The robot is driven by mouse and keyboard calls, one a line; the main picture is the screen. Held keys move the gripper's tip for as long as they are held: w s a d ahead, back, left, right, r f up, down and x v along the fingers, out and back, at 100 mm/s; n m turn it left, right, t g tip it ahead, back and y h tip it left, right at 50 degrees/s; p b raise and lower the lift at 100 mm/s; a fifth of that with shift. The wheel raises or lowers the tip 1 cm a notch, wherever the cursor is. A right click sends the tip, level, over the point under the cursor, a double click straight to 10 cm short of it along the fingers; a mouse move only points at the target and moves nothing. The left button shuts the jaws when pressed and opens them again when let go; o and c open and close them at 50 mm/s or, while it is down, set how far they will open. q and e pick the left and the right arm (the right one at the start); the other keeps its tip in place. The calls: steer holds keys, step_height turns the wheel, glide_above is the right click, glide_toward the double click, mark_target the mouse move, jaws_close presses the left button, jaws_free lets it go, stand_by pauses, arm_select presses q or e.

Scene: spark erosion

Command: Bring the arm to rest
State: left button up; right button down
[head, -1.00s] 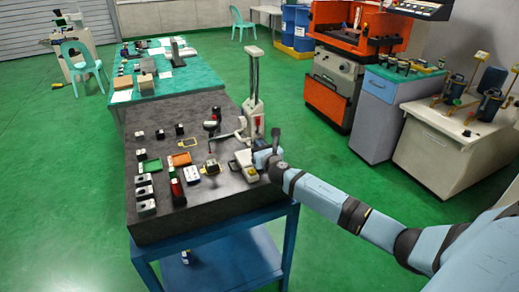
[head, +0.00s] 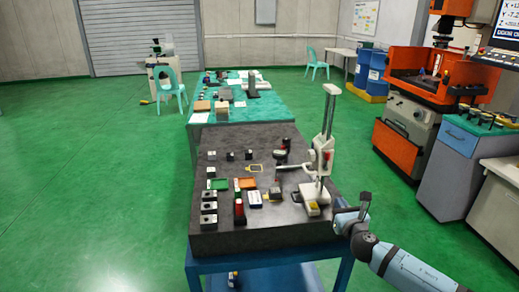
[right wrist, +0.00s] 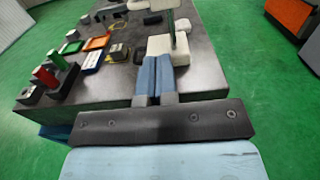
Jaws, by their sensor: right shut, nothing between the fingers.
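My right arm comes in from the lower right of the head view. Its gripper (head: 344,216) is at the right front corner of the dark surface plate (head: 225,238), a little to the right of the white height gauge's base (head: 313,198). In the right wrist view the two blue fingers (right wrist: 157,76) lie together, shut with nothing between them, and point across the plate's edge toward the gauge base (right wrist: 168,46). My left gripper is not in view.
The plate, on a blue stand (head: 262,258), carries an orange tray (head: 247,183), a green tray (head: 217,184), a red-topped cylinder (head: 239,209) and several small blocks. A green-topped table (head: 270,108) stands behind. An orange machine (head: 432,95) stands at right. Green floor is open at left.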

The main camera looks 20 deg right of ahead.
steer(key=s+a+f+m+g+y, duration=0.3)
steer(key=s+a+f+m+g, duration=0.1)
steer(key=s+a+f+m, duration=0.85)
steer(key=s+a+f+m+g+y, duration=0.1)
steer(key=s+a+f+m+y, duration=0.1)
steer(key=s+a+m, duration=0.5)
steer(key=s+a+f+m+g+y+p, duration=0.1)
steer(key=s+a+f+m+y, duration=0.1)
steer(key=s+a+f+m, duration=0.3)
steer(key=s+a+m, duration=0.3)
steer(key=s+m, duration=0.1)
steer(key=m, duration=0.2)
steer(key=shift+a+g+p, duration=0.2)
steer(key=shift+g+p, duration=0.1)
steer(key=shift+f, duration=0.1)
